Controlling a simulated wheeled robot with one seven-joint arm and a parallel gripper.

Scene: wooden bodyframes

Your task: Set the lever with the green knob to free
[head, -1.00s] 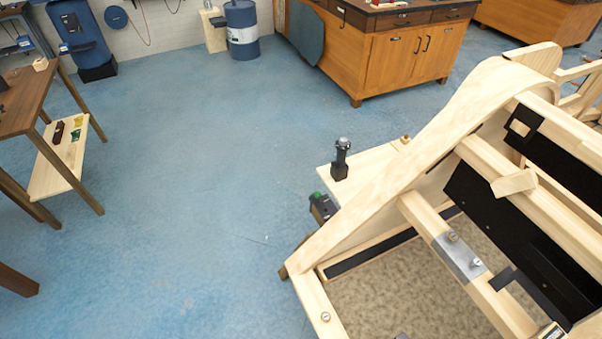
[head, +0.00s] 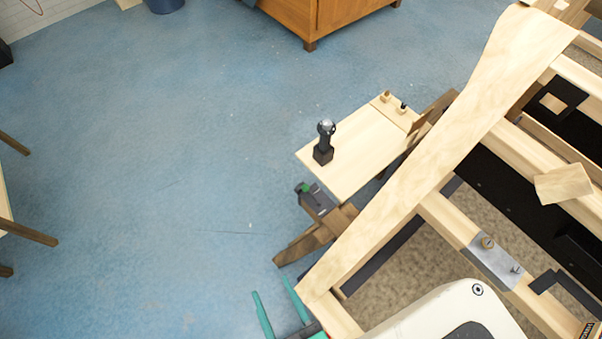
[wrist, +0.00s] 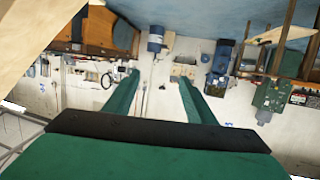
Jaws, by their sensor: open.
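The green knob (head: 306,187) shows in the head view on a small dark lever unit (head: 314,199). The unit sits low, just under the left edge of a pale wooden side panel (head: 362,150). The lever's setting and any markings are too small to read. My gripper (head: 271,286) is open and empty, with two teal fingers below and left of the knob in the picture, apart from it. The fingers also show in the wrist view (wrist: 157,82), spread with nothing between them. The lever does not show in the wrist view.
A black joystick with a shiny top (head: 324,142) stands on the side panel, close to the knob. A sloping wooden beam (head: 440,165) of the frame rises to the right. Open blue floor (head: 150,180) is at left.

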